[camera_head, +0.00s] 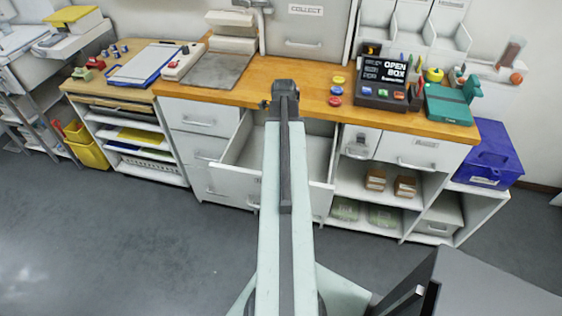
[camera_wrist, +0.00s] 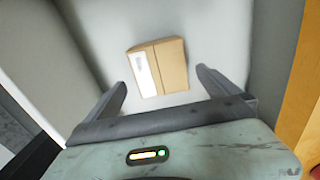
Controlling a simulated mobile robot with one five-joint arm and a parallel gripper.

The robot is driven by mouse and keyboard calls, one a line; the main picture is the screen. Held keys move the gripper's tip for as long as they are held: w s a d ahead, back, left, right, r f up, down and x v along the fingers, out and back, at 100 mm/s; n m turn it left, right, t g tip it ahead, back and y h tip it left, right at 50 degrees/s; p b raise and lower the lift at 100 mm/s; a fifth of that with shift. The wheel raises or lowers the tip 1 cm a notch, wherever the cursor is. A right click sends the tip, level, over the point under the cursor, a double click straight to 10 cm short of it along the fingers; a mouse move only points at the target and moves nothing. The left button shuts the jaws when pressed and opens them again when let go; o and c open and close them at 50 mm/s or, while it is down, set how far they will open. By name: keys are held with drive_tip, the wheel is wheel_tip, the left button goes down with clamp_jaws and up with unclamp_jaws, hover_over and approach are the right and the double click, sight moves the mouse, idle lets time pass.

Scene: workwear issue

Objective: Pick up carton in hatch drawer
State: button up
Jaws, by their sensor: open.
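The carton (camera_wrist: 170,66) is a small brown box with a white label on its left side. In the wrist view it lies on the pale floor of the open drawer (camera_wrist: 210,28). My gripper (camera_wrist: 163,82) is open, its two fingers apart with the carton between and a little beyond them, not gripped. In the head view my arm reaches over the pulled-out drawer (camera_head: 240,185) under the counter, and the carton is hidden behind the arm.
The wooden counter (camera_head: 240,100) runs behind the drawer, with its edge close by. On it stand a black "OPEN BOX" device (camera_head: 385,75) and a green box (camera_head: 448,104). Two small brown boxes (camera_head: 405,187) sit on a shelf to the right.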

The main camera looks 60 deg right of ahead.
drive_tip(key=f+b, duration=0.4)
drive_tip(key=f, duration=0.1)
drive_tip(key=f+b, duration=0.2)
drive_tip(key=b, duration=0.1)
drive_tip(key=shift+w+f, duration=0.25)
drive_tip(key=shift+f, duration=0.1)
drive_tip(key=shift+r, duration=0.15)
drive_tip(key=c, duration=1.5)
drive_tip(key=shift+c, duration=0.2)
